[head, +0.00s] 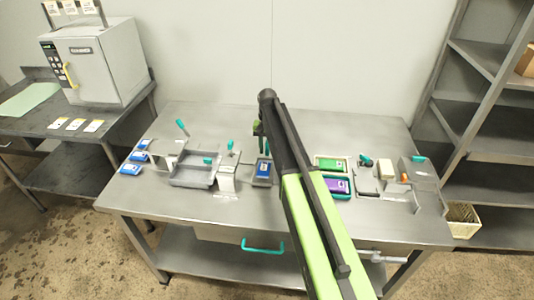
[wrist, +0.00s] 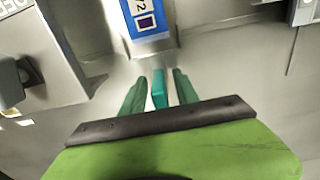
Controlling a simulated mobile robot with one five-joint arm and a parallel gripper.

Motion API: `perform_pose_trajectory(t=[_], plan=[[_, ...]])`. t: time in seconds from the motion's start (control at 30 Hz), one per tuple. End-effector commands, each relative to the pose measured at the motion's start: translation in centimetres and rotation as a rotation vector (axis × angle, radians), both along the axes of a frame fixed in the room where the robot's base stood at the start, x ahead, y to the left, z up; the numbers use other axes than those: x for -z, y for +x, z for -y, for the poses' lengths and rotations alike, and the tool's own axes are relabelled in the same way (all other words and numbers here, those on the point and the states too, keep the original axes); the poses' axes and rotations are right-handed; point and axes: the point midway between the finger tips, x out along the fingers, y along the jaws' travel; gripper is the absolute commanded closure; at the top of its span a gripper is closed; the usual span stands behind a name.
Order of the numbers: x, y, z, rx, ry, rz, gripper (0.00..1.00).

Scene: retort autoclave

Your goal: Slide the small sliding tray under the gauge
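The small sliding tray (head: 262,184) is grey and holds a blue pack (head: 264,168); it lies at the middle of the table. In the wrist view the tray's near end (wrist: 152,50) shows below the blue pack (wrist: 150,18). A teal handle (wrist: 159,88) stands out from that end. My gripper (wrist: 159,92) has its two green fingers on either side of the handle, with a small gap visible on each side, so it is open. In the head view my gripper (head: 260,143) is partly hidden by my arm. I cannot tell for sure which fixture is the gauge.
Left of the tray stand a grey fixture with a teal lever (head: 230,146) and a larger grey tray (head: 192,181). Right of my arm are green (head: 331,165) and purple (head: 337,186) packs and several small fixtures. Bare tabletop lies along the back.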

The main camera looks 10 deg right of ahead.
Motion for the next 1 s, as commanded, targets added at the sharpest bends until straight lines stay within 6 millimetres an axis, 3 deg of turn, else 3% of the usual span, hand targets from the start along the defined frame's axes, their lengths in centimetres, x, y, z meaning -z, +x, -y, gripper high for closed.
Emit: perform_pose_trajectory(t=[0.1,0.37,1.0], plan=[[-0.11,0.00,-0.03,0.000,0.000,0.000,0.66],[-0.11,0.00,-0.07,-0.001,0.000,0.000,1.00],[-0.09,-0.01,-0.17,-0.002,0.000,0.000,1.00]])
